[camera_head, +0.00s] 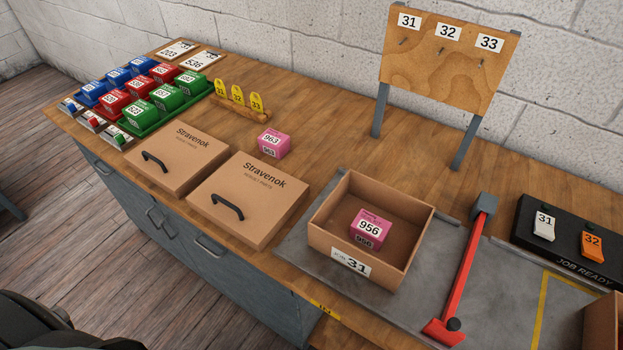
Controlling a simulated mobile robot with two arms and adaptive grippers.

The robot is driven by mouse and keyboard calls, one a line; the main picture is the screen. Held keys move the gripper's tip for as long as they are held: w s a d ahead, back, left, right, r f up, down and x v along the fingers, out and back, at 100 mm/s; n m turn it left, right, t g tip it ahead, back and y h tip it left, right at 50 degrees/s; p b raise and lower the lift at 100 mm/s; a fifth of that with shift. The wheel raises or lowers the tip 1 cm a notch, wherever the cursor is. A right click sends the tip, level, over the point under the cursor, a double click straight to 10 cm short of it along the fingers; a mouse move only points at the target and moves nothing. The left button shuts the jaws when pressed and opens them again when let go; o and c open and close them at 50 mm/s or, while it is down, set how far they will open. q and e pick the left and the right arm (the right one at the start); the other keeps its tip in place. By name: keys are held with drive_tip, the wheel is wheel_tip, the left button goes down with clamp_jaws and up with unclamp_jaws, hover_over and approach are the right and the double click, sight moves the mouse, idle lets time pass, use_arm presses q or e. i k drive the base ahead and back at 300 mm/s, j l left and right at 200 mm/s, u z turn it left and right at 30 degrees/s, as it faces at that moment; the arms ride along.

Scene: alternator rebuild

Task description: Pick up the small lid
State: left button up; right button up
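Two cardboard lids marked Stravenok lie flat on the wooden bench, each with a black bar handle. The left lid (190,164) is farther off and looks somewhat smaller. The right lid (262,204) is nearer the open box and looks larger. Distance may account for part of the difference, so I cannot be sure which is the small one. An open cardboard box (324,232) labelled 31 stands on a grey mat, with a pink carton (371,227) marked 956 inside.
Another pink carton (273,143), marked 963, stands behind the lids. Blue, red and green bins (166,97) fill the left end. A red bar (466,270) crosses the mat right of the box.

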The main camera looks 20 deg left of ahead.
sight(178, 157)
drive_tip(key=u, duration=1.45)
